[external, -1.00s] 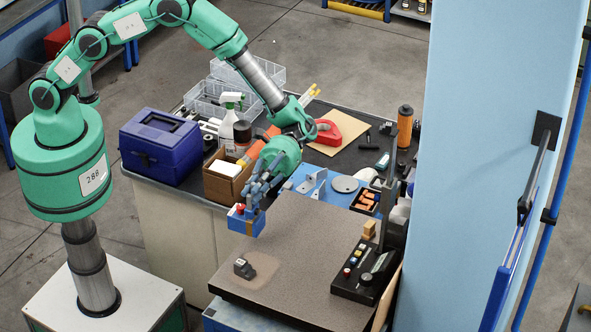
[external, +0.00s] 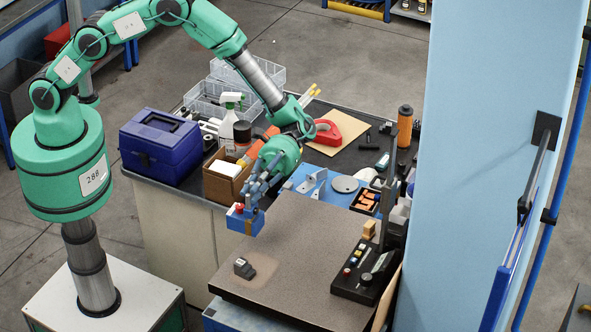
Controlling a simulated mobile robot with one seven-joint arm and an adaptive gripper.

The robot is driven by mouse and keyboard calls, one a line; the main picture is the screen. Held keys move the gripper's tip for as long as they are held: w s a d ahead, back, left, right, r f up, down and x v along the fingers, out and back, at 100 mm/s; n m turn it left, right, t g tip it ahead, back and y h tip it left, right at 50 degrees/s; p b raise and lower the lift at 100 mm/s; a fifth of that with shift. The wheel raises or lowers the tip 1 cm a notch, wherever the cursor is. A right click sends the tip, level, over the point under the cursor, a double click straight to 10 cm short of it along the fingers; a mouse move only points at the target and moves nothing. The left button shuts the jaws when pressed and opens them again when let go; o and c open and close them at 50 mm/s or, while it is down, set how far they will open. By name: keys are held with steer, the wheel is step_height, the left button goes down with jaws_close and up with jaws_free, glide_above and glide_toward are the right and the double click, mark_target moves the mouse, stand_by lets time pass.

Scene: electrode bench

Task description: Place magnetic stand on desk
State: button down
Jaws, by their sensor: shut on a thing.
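My gripper (external: 251,203) is shut on a small blue block-shaped magnetic stand (external: 241,222) with a red knob on top. It holds the stand near the back-left edge of the desk's speckled brown-grey top (external: 300,258). I cannot tell whether the stand touches anything beneath it. The fingers partly hide its upper right side.
A small dark block (external: 244,269) sits on a lighter patch at the front left of the top. A black control box (external: 365,273) stands at its right. A blue toolbox (external: 161,146) and a cardboard box (external: 226,180) stand behind. The middle of the top is clear.

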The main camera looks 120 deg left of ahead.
steer(key=shift+w+d+r, duration=0.3)
steer(key=shift+w+r, duration=0.1)
steer(key=shift+w, duration=0.05)
steer(key=w+d+r+n+t+y+b, duration=0.1)
steer(key=w+d+r+n+t+b, duration=0.2)
steer(key=r, duration=0.4)
steer(key=w+d+r+n+t+y+b, duration=0.2)
steer(key=w+r+t, duration=0.2)
steer(key=w+r, duration=0.3)
steer(key=w+d+r+n+t+y+b, duration=0.1)
steer(key=w+d+r+n+t+b, duration=0.2)
steer(key=r, duration=0.5)
step_height(320, 180, up, 14)
steer(key=s+a+r+n+t+y+b, duration=0.1)
steer(key=s+n+t+y+b, duration=0.2)
steer(key=n+t+y, duration=0.15)
steer(key=s+a+r+n+t+y+b, duration=0.1)
steer(key=s+a+r+n+y+b, duration=0.1)
steer(key=s+r, duration=0.6)
steer(key=s+a+r+n+t+y+b, duration=0.1)
steer(key=s+a+r+n+y+b, duration=0.2)
steer(key=s+r+y, duration=0.4)
steer(key=s+a+r, duration=0.1)
steer(key=s, duration=0.2)
steer(key=shift+s+r+b, duration=0.2)
steer(key=shift+r+b, duration=0.15)
steer(key=shift+s+a+r+t+y, duration=0.1)
steer(key=shift+t+y, duration=0.15)
steer(key=shift+f, duration=0.2)
